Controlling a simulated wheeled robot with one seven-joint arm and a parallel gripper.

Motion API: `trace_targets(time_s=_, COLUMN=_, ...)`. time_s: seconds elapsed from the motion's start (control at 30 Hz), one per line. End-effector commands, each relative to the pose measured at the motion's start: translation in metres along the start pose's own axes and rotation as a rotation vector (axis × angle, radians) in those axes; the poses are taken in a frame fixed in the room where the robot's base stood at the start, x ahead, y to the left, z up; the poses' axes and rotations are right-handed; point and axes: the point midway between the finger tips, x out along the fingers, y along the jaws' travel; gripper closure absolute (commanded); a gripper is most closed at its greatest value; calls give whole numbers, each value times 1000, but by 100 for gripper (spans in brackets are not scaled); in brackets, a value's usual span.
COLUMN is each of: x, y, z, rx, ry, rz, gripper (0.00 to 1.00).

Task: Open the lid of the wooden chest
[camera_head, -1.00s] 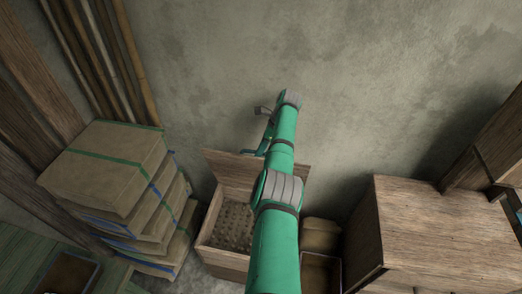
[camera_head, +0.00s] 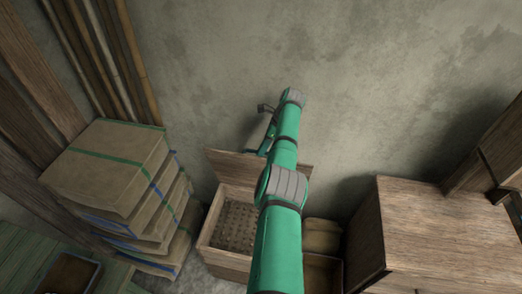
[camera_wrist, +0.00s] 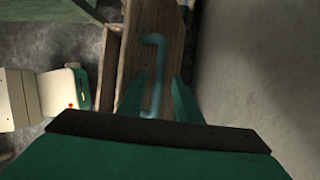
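The wooden chest (camera_head: 222,260) stands against the wall, left of centre in the head view. Its lid (camera_head: 228,167) is raised and stands roughly upright at the back, so the studded-looking inside shows. My arm covers the chest's right part. My gripper (camera_head: 264,145) is at the lid's top edge, partly hidden by my wrist. In the wrist view, the lid (camera_wrist: 150,25) runs up the middle as a plank. The two fingers of my gripper (camera_wrist: 157,85) are apart. A bent bluish bar (camera_wrist: 156,70), perhaps a handle, shows between them; I see no clear grip on it.
Tied, stacked bundles (camera_head: 110,165) stand left of the chest. A wooden cabinet (camera_head: 440,235) stands to the right, with a small box (camera_head: 321,238) between it and the chest. Poles (camera_head: 115,60) lean on the wall (camera_head: 380,70) behind.

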Motion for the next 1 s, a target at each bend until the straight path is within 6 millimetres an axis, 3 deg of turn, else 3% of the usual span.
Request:
trace_targets(time_s=0.17, x=-18, y=-1, z=1, rx=-1, ry=0, rz=-3, gripper=69)
trace_targets(time_s=0.6, x=-93, y=0, z=3, rx=-3, ry=-1, rz=0, gripper=69)
trace_targets(time_s=1.0, x=-106, y=0, z=2, rx=-3, ry=-1, rz=1, gripper=69)
